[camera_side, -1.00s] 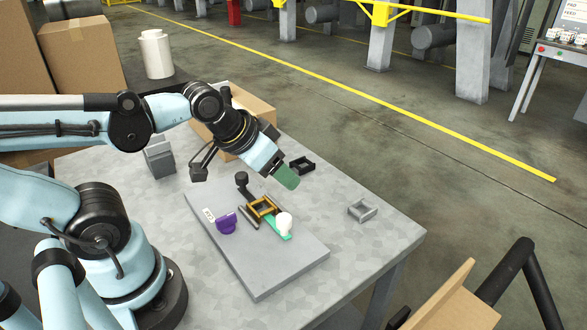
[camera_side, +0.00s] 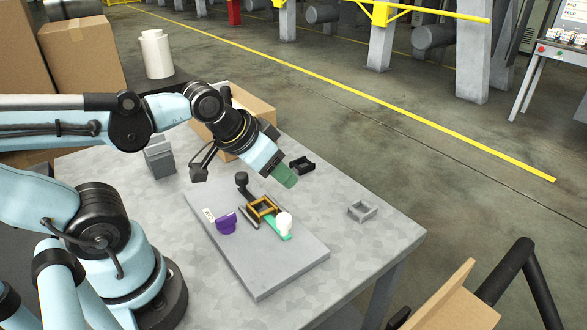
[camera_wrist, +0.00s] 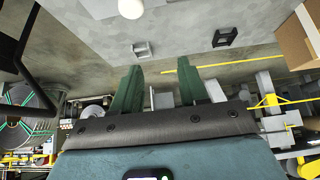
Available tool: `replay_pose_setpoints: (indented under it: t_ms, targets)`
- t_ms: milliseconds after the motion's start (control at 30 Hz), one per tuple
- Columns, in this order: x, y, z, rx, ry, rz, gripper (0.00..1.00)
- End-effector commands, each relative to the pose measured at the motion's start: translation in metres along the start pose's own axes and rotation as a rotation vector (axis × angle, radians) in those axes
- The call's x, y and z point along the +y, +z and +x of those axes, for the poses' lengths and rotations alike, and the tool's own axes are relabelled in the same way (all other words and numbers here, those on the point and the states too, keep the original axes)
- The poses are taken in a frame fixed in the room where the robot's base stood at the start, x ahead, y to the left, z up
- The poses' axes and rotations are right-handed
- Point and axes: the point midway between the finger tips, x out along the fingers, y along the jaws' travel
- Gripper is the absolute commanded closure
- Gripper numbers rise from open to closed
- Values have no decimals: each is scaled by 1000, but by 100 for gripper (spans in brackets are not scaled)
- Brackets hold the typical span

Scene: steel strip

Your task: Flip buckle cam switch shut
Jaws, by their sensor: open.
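A grey board (camera_side: 290,269) lies on the table and carries the fixture. On it sits a yellow-orange buckle frame (camera_side: 263,207) with dark bars beside it. A black round knob (camera_side: 241,178) stands up at its far left. A white knob (camera_side: 284,221) stands on a green strip (camera_side: 276,232) at the near right; in the wrist view a white knob (camera_wrist: 131,8) is cut by the top edge. A purple part (camera_side: 226,223) is at the left. I cannot tell which part is the cam switch. My gripper (camera_side: 286,179) is open and empty, above and beyond the fixture; its green fingers (camera_wrist: 160,75) are spread apart.
A black open frame (camera_side: 302,165) and a grey open frame (camera_side: 362,210) lie on the table (camera_side: 345,250). A grey block (camera_side: 159,158) and a cardboard box (camera_side: 258,112) stand toward the back.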

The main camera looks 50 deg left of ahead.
Motion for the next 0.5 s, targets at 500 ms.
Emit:
replay_pose_setpoints:
  t_ms: [500]
  targets:
    - [31,36,-9,-252,-105,-481,100]
